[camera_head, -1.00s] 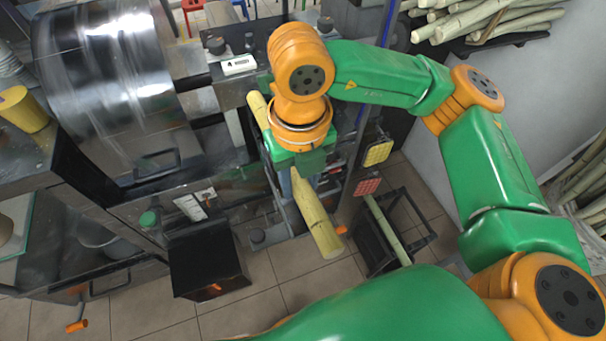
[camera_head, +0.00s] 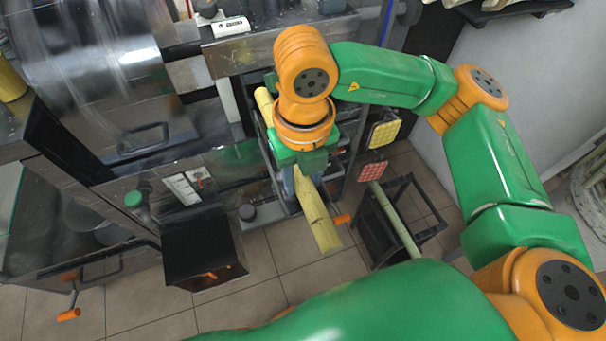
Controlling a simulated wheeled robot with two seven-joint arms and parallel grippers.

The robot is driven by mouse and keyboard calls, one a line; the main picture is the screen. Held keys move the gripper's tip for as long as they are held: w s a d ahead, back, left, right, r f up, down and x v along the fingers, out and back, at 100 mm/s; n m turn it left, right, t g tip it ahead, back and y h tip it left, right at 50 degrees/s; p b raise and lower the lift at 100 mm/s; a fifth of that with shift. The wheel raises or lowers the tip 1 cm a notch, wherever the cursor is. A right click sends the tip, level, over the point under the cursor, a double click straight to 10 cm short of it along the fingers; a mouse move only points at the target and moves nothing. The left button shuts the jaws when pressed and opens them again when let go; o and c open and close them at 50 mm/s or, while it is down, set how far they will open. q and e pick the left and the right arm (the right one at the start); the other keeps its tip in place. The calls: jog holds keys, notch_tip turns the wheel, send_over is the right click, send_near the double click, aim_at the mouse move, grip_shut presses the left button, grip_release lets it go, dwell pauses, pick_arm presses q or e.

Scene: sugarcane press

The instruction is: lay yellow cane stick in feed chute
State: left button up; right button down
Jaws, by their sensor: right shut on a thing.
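A thick yellow cane stick (camera_head: 318,217) is held in my right gripper (camera_head: 298,163). The gripper is shut around its middle, and the gripper and wrist hide that part. The stick's near end points down toward the lower right. Its far end (camera_head: 264,98) shows beyond the wrist on the upper left. The stick is raised above the floor, in front of the metal press machine (camera_head: 228,165). I cannot make out the feed chute clearly. My left gripper is not in view.
A dark open box (camera_head: 203,252) stands at the machine's front. Tiled floor is free in front.

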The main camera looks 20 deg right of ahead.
jog(key=shift+c, duration=1.9)
grip_release()
